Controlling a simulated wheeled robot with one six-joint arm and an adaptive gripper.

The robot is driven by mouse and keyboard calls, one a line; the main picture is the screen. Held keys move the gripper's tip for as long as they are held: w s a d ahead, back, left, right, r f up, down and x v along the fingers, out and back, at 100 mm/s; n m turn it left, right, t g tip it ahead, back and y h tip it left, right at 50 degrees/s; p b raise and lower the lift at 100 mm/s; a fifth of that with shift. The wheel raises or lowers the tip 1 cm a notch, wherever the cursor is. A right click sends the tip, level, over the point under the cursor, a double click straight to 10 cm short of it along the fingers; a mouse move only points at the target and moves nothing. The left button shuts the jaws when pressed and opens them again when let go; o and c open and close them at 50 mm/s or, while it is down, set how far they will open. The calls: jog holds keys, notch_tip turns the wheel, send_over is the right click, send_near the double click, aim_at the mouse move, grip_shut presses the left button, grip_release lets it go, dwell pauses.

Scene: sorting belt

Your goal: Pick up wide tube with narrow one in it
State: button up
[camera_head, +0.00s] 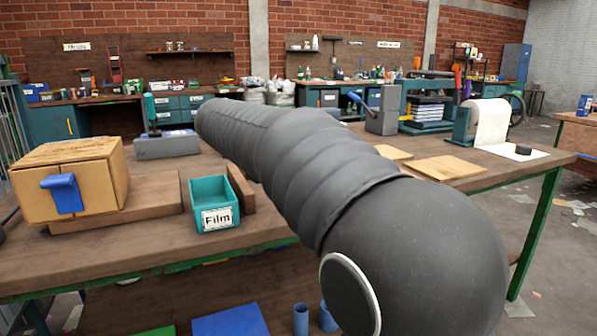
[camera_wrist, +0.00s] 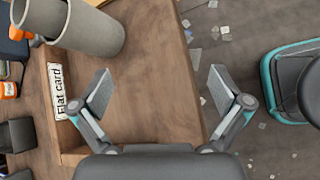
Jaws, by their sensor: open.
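In the head view my arm covers the middle of the bench, and neither the gripper nor this tube can be seen.
A wooden tray labelled "Flat card" (camera_wrist: 50,105) is left of my gripper. A teal Film bin (camera_head: 213,203) and a cardboard box (camera_head: 70,178) stand on the bench. Two blue tubes (camera_head: 301,320) show low in the head view. A teal stool-like object (camera_wrist: 285,85) is beyond the wood's right edge.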

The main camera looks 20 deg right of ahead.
jog(key=w+a+r+n+g+h+p, duration=0.15)
jog(key=w+r+n+h, duration=0.3)
jog(key=w, duration=0.65)
jog(key=b+x, duration=0.1)
jog(key=x, duration=0.6)
jog(key=shift+d+f, duration=0.1)
jog(key=shift+d, duration=0.15)
jog(key=shift+r+x, duration=0.2)
jog(key=shift+x, duration=2.75)
jog(key=shift+w, duration=0.1)
jog(key=c, duration=1.2)
